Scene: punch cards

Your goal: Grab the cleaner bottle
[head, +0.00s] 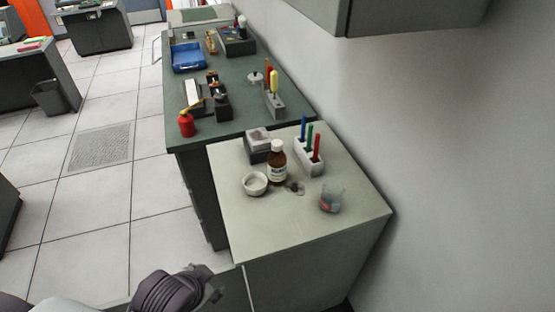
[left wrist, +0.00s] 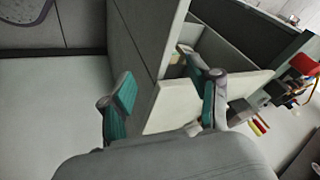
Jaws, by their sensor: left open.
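The cleaner bottle, a brown bottle with a white cap and a pale label (head: 277,170), stands upright on the light-topped cabinet (head: 245,222) in the head view. I cannot make it out clearly in the left wrist view. My left gripper (left wrist: 163,100) is open in the left wrist view, its two teal-padded fingers apart with nothing between them. In the head view, part of my left arm shows at the bottom, in front of the cabinet and apart from the bottle. My right gripper is not in view.
A white bowl (head: 255,184) stands close left of the bottle. A marker holder (head: 309,160) and a glass cup (head: 331,200) are to its right, a small box (head: 258,143) behind. A green workbench (head: 225,130) adjoins behind. The wall bounds the right side.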

